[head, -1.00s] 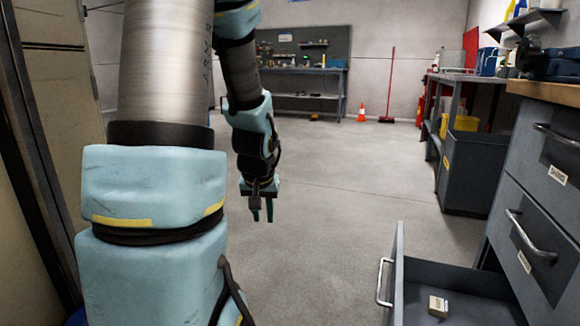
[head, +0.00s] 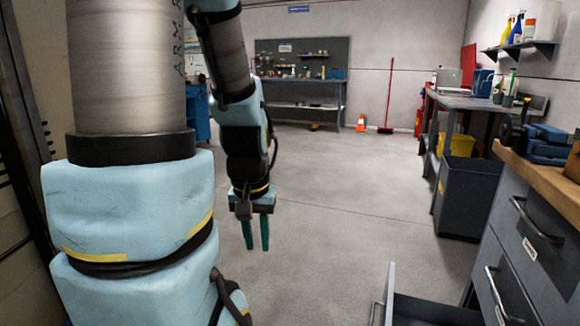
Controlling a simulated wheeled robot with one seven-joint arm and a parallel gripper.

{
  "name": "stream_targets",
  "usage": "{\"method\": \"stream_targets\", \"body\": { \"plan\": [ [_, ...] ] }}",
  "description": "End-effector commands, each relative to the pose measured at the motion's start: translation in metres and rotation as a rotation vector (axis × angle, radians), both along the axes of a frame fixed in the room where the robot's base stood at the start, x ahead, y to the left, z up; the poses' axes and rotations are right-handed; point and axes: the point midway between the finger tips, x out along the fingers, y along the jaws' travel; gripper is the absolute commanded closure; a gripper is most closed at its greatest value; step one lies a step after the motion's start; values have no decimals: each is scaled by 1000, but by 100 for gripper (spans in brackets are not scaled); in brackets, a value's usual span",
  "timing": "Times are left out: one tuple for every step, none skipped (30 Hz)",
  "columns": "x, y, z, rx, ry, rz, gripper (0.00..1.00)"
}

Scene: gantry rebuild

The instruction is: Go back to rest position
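My gripper (head: 256,236) hangs at the end of my arm, left of the middle in the head view. Its two green fingers point down and stand apart with a gap between them. Nothing shows between the fingers. It hangs over bare grey floor, well to the left of the open drawer.
An open drawer (head: 428,312) juts out at the bottom right from a grey cabinet (head: 526,243) with a wooden top. A dark bin (head: 466,197) stands beyond it. A wall or door edge is close on the left. The middle floor is clear up to the far workbench (head: 300,105).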

Motion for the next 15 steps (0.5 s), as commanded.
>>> {"method": "stream_targets", "body": {
  "plan": [
    [0, 0, 34, 0, 0, 0, 73],
    [0, 0, 43, 0, 0, 0, 73],
    [0, 0, 56, 0, 0, 0, 73],
    [0, 0, 65, 0, 0, 0, 73],
    [0, 0, 74, 0, 0, 0, 73],
    [0, 0, 87, 0, 0, 0, 73],
    [0, 0, 96, 0, 0, 0, 73],
    [0, 0, 105, 0, 0, 0, 73],
    [0, 0, 117, 0, 0, 0, 73],
    [0, 0, 124, 0, 0, 0, 73],
    [0, 0, 132, 0, 0, 0, 73],
    [0, 0, 140, 0, 0, 0, 73],
    [0, 0, 146, 0, 0, 0, 73],
    [0, 0, 151, 0, 0, 0, 73],
    [0, 0, 156, 0, 0, 0, 73]
  ]
}}
